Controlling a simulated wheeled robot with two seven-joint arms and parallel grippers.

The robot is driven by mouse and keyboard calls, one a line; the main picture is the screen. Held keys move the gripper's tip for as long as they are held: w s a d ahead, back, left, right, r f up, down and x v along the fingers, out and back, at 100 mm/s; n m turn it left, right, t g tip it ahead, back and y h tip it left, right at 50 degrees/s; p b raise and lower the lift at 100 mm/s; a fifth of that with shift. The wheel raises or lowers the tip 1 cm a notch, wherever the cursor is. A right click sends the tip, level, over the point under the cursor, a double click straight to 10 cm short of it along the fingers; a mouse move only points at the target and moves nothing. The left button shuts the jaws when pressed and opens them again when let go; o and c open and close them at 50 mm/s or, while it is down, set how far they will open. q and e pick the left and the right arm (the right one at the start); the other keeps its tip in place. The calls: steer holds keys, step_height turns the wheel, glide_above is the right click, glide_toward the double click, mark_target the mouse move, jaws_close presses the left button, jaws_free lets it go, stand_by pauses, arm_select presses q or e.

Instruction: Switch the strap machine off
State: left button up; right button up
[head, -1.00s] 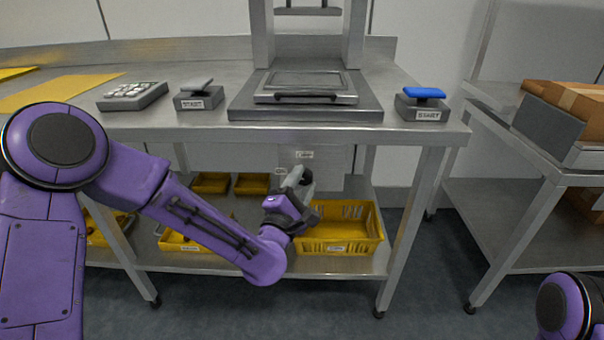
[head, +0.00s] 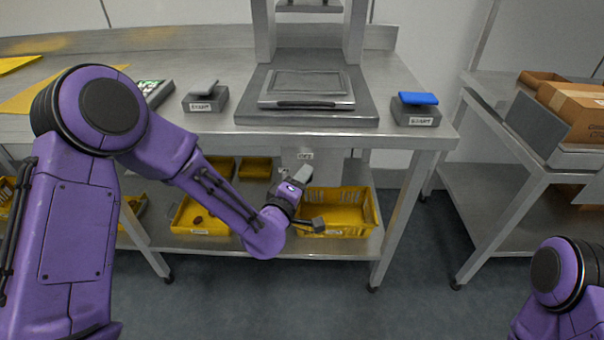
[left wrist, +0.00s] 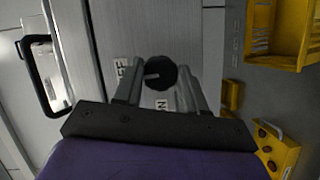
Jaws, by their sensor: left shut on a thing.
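The strap machine (head: 307,117) stands on the steel table, with a flat plate between two uprights. A grey panel (head: 297,165) with a small label hangs under the table's front edge. In the left wrist view, a round black knob (left wrist: 168,68) sits on that panel between my fingertips. Its pale pointer mark lies toward the left, near a label (left wrist: 121,70) that seems to read OFF; an ON label (left wrist: 161,105) is below it. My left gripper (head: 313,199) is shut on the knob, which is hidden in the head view. My right gripper is out of view.
A yellow bin (head: 345,222) stands on the lower shelf behind my left gripper. A side rack (head: 545,165) with cartons stands at the right.

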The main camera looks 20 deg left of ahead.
arm_select(q)
steer(key=shift+m, duration=0.4)
steer(key=o, duration=1.1)
steer(key=shift+c, duration=0.2)
steer(key=shift+s, duration=0.1)
steer(key=s+a+r+p, duration=0.1)
steer(key=s, duration=0.9)
steer(key=shift+s+p, duration=0.15)
steer(key=shift+p, duration=0.25)
